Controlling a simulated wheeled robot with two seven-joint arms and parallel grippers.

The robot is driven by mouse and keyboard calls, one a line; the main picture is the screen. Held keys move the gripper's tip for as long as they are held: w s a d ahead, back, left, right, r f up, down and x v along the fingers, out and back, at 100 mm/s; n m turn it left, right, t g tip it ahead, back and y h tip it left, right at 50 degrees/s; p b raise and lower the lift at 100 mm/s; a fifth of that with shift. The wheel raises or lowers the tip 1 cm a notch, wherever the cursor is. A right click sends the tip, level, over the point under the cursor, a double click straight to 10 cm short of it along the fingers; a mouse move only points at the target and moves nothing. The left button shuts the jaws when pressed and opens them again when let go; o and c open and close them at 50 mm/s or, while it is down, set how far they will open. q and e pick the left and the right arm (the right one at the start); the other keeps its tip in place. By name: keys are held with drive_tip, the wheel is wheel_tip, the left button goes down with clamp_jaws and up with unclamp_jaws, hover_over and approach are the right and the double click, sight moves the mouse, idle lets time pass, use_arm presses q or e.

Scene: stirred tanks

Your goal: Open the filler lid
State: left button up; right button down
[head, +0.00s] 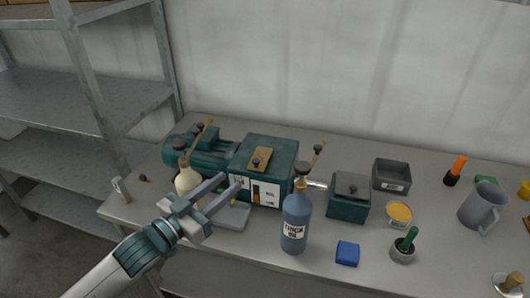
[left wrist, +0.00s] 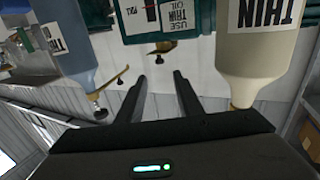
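The green machine (head: 277,150) stands on the bench with a brass filler lid (head: 262,154) flat on its top, a dark knob on it. The lid looks closed. A brass piece with a dark knob, likely this lid, shows in the left wrist view (left wrist: 162,47). My left gripper (head: 231,181) is open and empty, in front of the machine's labelled face and apart from the lid. Its two fingers (left wrist: 161,76) show parted in the left wrist view with nothing between them. My right gripper is in neither view.
A cream bottle (head: 186,181) stands close beside my left gripper, and a blue bottle (head: 296,225) stands to the right. A green box (head: 349,198), a grey tray (head: 391,175), a grey jug (head: 481,206) and a blue block (head: 347,253) occupy the right side. A shelf (head: 50,100) stands left.

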sight(265, 159)
use_arm(q)
drive_tip(key=p+x, duration=0.4)
drive_tip(key=x, duration=1.2)
drive_tip(key=shift+w+d+p, duration=0.15)
drive_tip(key=shift+d+p, duration=0.05)
drive_tip(key=shift+p, duration=0.15)
drive_tip(key=shift+c, duration=0.6)
clamp_jaws()
